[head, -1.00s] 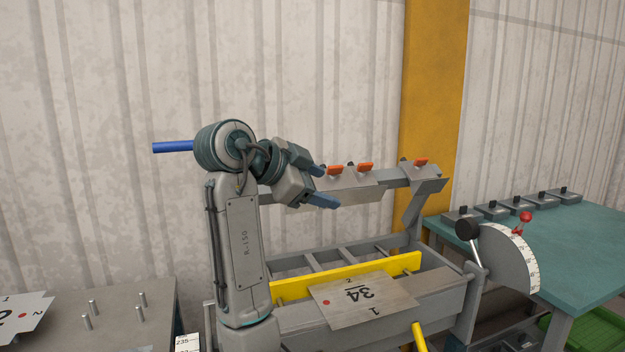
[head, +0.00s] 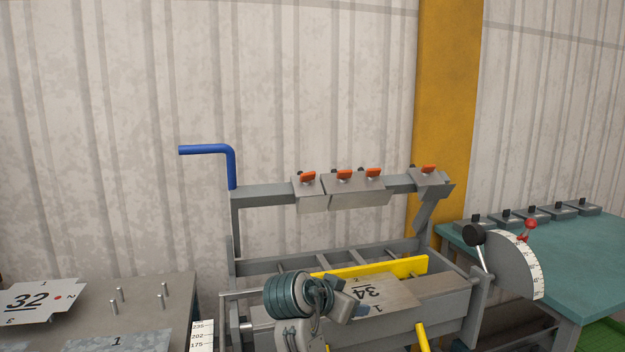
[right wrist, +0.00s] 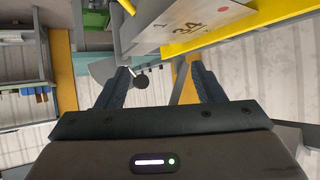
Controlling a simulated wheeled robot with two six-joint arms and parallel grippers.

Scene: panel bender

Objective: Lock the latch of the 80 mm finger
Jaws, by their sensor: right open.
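The upper beam (head: 262,196) of the bender carries several grey fingers with orange latches. The leftmost finger (head: 312,201) has its latch (head: 307,176) on top. Two latches, one (head: 344,174) and another (head: 373,172), sit close together on the middle fingers (head: 360,194). One more latch (head: 428,169) is on the finger at the right end. I cannot read finger sizes or tell which latch is locked. My right gripper (head: 350,298) is open and empty, low in front of the bender, below the beam and apart from the latches. It also shows in the right wrist view (right wrist: 160,72).
A blue crank handle (head: 207,150) rises at the beam's left end. The sheet marked 34 (head: 392,298) lies on the bender by the yellow bar (head: 410,266). A dial (head: 518,262) stands right, near a teal table (head: 592,240). A pin table (head: 185,290) stands left.

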